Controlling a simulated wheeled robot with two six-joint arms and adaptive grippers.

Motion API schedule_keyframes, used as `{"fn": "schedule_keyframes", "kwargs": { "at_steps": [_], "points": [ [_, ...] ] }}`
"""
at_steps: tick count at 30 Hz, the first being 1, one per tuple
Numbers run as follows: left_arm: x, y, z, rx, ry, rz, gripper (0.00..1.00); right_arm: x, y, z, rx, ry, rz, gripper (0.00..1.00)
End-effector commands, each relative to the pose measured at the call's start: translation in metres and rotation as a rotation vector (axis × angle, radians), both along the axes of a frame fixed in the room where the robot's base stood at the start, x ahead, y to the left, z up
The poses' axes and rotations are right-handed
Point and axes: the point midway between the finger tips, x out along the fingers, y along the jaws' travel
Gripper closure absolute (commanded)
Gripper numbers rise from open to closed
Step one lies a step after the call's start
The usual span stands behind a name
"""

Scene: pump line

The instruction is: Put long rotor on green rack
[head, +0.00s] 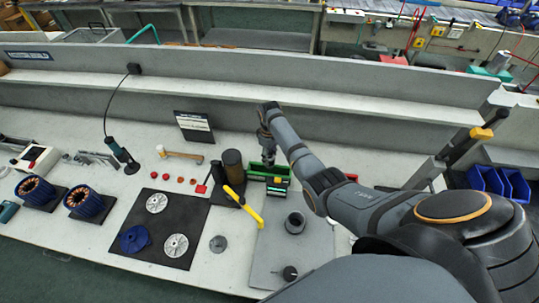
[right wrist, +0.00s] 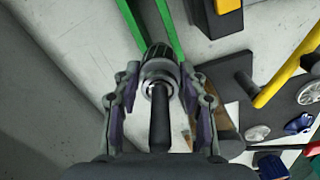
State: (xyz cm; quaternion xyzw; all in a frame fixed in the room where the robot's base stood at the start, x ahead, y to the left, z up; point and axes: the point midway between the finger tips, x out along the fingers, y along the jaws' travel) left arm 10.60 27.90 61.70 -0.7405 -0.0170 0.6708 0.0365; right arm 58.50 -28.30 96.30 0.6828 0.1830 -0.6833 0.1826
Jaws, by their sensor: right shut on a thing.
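My right gripper (head: 266,138) reaches over the bench near its back ledge. It is shut on the long rotor (right wrist: 159,66), a dark ribbed cylinder with a metal collar and a dark shaft. In the right wrist view the gripper (right wrist: 160,105) has its fingers on both sides of the rotor. The green rack (head: 256,174) stands on the bench just below the gripper in the head view. Its green rails (right wrist: 133,25) show beside the rotor's far end in the right wrist view; I cannot tell whether they touch. My left gripper is out of view.
A black mat (head: 195,212) holds metal discs and a blue part. A grey plate (head: 266,250) with a dark ring (head: 295,222) lies in front.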

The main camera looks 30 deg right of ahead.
Motion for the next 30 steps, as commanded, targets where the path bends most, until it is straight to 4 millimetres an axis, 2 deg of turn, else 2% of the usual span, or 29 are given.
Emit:
{"fn": "schedule_keyframes", "kwargs": {
  "at_steps": [30],
  "points": [
    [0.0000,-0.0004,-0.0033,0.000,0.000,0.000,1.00,0.0011,0.0001,-0.0063,-0.001,-0.003,0.000,1.00]
  ]
}}
